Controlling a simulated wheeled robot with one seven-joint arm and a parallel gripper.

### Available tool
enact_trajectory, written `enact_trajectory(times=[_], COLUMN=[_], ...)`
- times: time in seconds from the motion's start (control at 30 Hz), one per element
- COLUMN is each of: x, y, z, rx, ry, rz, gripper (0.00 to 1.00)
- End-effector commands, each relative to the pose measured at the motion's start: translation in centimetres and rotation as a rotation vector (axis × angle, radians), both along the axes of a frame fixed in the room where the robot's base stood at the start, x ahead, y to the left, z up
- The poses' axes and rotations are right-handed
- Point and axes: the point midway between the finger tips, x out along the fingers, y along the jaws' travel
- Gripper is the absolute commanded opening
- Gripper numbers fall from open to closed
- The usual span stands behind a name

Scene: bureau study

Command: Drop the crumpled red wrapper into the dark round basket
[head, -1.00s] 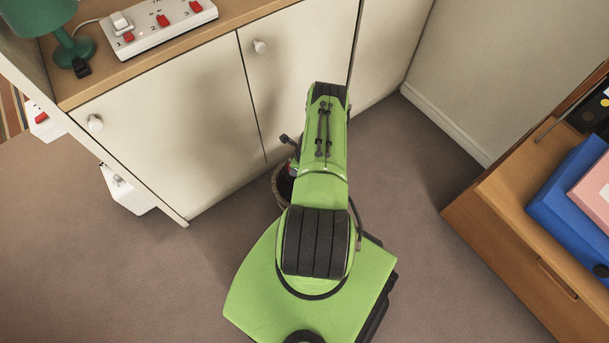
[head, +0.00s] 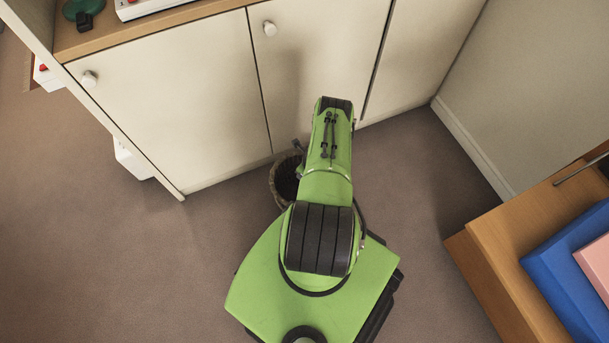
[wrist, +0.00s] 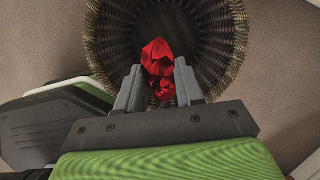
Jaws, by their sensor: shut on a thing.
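The crumpled red wrapper (wrist: 157,57) shows in the wrist view between the fingertips of my gripper (wrist: 159,82), which is shut on it. The dark round basket (wrist: 230,62), woven with a paler rim, lies behind the wrapper in that view. The wrapper and fingertips appear over the basket's opening; I cannot tell how far above or inside the rim they are. In the head view the basket (head: 275,187) stands on the floor, partly covered by my green arm. The wrapper is hidden there.
A cream cabinet (head: 180,95) with round knobs stands just behind the basket. A wooden drawer unit (head: 495,255) with a blue folder (head: 560,255) is at the right.

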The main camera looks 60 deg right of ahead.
Motion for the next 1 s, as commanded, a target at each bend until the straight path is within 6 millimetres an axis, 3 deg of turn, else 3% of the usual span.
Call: enact_trajectory(times=[0.23,0.27,0.47,0.77,0.87,1.0], x=[0.0,0.0,0.0,-0.1,-0.4,-1.5], y=[0.0,0.0,0.0,-0.1,-0.1,0.0], z=[-0.3,-0.3,-0.2,0.2,1.9,5.9], rx=[0.000,0.000,0.000,0.000,0.000,0.000], ry=[0.000,0.000,0.000,0.000,-0.001,-0.001], rz=[0.001,0.001,0.001,0.000,0.000,-0.001], gripper=[0.09,0.38,0.66,0.66,0.66,0.66])
